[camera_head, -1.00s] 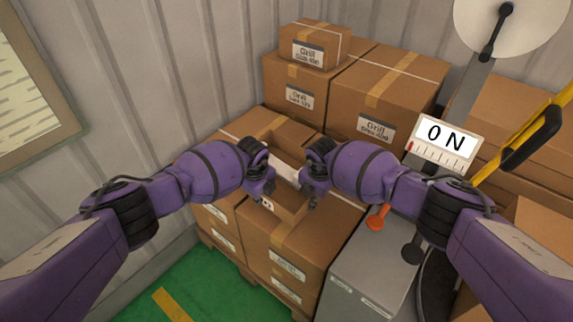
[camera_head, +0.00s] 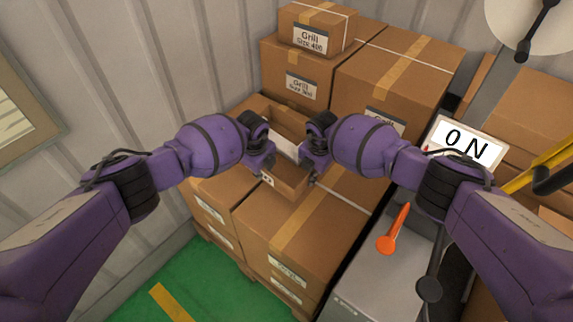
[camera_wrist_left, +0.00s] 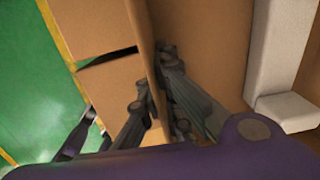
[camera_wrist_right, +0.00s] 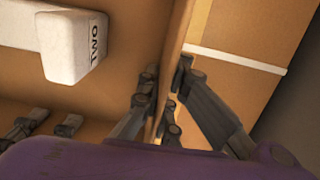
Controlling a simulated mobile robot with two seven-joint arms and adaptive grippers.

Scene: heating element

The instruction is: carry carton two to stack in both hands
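Carton two (camera_head: 284,184) is an open brown carton between my two hands in the head view. A white block lies in it (camera_head: 285,147); in the right wrist view the block (camera_wrist_right: 75,45) bears the label "TWO". My left gripper (camera_head: 268,160) pinches the carton's left wall, with one finger on each side of it, as the left wrist view shows (camera_wrist_left: 155,65). My right gripper (camera_head: 310,163) pinches the opposite wall, seen edge-on in the right wrist view (camera_wrist_right: 172,75). The carton is over the stack of closed cartons (camera_head: 300,235); whether it touches them I cannot tell.
Taller closed cartons (camera_head: 390,75) labelled "Grill" stand behind, a small one (camera_head: 318,28) on top. Green floor (camera_head: 215,285) is free at front left.

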